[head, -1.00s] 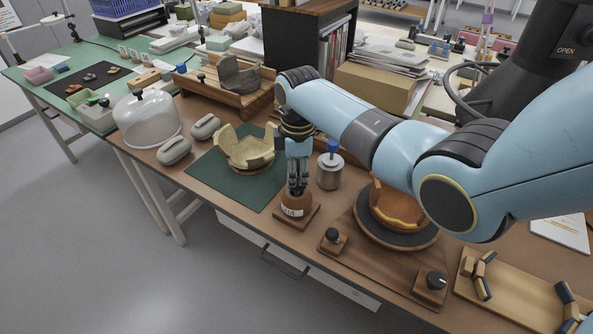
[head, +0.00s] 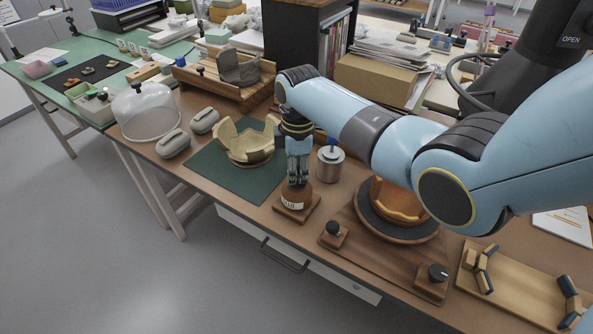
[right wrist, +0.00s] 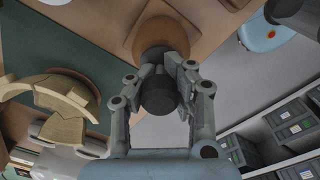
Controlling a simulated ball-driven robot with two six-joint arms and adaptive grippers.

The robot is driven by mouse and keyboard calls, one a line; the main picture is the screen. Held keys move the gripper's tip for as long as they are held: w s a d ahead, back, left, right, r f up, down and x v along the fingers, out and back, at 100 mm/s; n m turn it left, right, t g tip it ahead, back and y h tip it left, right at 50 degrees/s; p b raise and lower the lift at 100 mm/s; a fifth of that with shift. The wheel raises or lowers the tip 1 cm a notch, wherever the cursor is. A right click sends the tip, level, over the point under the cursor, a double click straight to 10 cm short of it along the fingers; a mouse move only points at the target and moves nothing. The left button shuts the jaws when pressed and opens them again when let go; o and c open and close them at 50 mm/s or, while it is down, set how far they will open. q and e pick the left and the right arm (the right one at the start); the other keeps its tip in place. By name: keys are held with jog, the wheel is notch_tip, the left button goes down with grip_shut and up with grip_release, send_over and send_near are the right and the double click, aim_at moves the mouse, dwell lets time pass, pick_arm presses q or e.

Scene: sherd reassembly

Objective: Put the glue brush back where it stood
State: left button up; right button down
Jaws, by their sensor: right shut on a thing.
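The glue jar (head: 296,200), a brown rounded jar with a white label, stands on a square wooden base. My right gripper (head: 297,180) is directly above it, pointing down. In the right wrist view its fingers (right wrist: 161,85) are shut on the dark round handle of the glue brush (right wrist: 158,98). The jar's brown body (right wrist: 160,35) shows right behind the handle. The brush's lower part is hidden, so I cannot tell whether it is fully seated in the jar. My left gripper is not in view.
A metal can (head: 330,163) with a blue knob stands close right of the gripper. A half-built pot (head: 247,148) sits on the green mat (head: 215,180) to the left. A turntable (head: 392,225) with an orange-brown vessel is to the right. A clear dome (head: 147,113) stands farther left.

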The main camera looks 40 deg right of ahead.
jog(key=shift+f, duration=0.25)
dwell(0.3)
jog(key=c, duration=1.1)
grip_release()
jog(key=shift+c, duration=0.2)
jog(key=shift+r, duration=0.2)
notch_tip(320, 180, up, 12)
jog(key=shift+s+f, duration=0.1)
jog(key=shift+f, duration=0.1)
